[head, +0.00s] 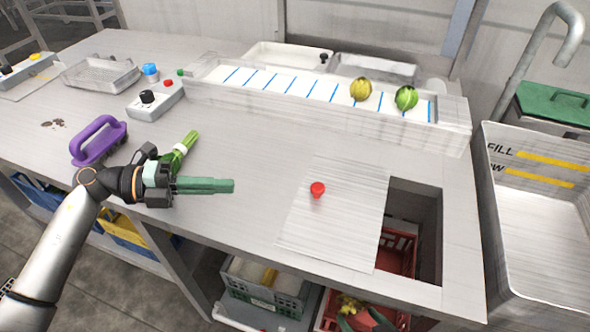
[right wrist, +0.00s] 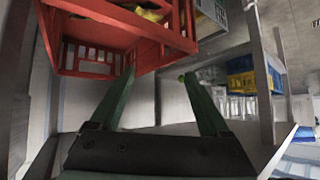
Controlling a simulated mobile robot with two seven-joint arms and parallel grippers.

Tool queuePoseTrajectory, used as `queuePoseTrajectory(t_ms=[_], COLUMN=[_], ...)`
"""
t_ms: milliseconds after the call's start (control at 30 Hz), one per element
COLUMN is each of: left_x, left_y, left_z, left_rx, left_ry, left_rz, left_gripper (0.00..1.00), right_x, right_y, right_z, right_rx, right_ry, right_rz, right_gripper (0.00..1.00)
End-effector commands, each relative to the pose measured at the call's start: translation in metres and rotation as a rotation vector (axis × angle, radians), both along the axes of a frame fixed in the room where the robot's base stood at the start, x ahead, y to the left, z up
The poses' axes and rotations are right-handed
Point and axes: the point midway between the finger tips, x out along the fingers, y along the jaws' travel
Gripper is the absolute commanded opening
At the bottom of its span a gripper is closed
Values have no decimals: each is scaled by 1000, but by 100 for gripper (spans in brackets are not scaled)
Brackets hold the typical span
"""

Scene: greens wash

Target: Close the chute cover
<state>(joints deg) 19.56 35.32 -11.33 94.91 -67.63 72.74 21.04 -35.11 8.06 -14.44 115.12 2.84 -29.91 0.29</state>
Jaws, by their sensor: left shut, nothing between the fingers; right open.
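The chute cover (head: 345,240) is a flat pale plate with a red knob (head: 317,189), lying on the counter left of the chute opening (head: 428,215). The opening is largely uncovered, and a red crate (head: 398,248) shows below through it. My left gripper (head: 232,186) is shut and empty, over the counter to the left of the cover. My right gripper (right wrist: 157,78) is open and empty below the counter, near the red crate, which also shows in the right wrist view (right wrist: 95,62). In the head view, green fingers show partly at the bottom edge.
A bundle of greens (head: 184,150) and a purple-handled brush (head: 98,140) lie near my left gripper. A raised white trough (head: 300,95) with blue lines holds two round vegetables behind the cover. A sink (head: 545,210) stands right. Grey crates (head: 265,290) sit below.

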Motion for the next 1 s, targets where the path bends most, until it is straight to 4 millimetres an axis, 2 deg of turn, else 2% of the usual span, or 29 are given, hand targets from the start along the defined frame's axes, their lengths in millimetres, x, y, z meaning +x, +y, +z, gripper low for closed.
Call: queuePoseTrajectory(t_ms=[167,500,700,833,1000], left_x=[2,13,18,20,22], left_y=[-16,-85,-118,-130,-136], left_z=[-2,-13,-20,-22,-24], left_rx=[-2,-6,-4,-3,-1], left_ry=[0,0,1,1,0], left_rz=[-3,-2,-2,0,1], left_gripper=[0,0,0,0,0], right_x=[-9,-15,-15,-15,-13], right_y=[-1,-3,-4,-5,-5], right_z=[-6,-7,-7,-8,-7], right_rx=[-3,-6,-9,-10,-10], right_ry=[23,35,35,34,31], right_rz=[0,-4,-5,-6,-7], right_gripper=[80,80,80,80,80])
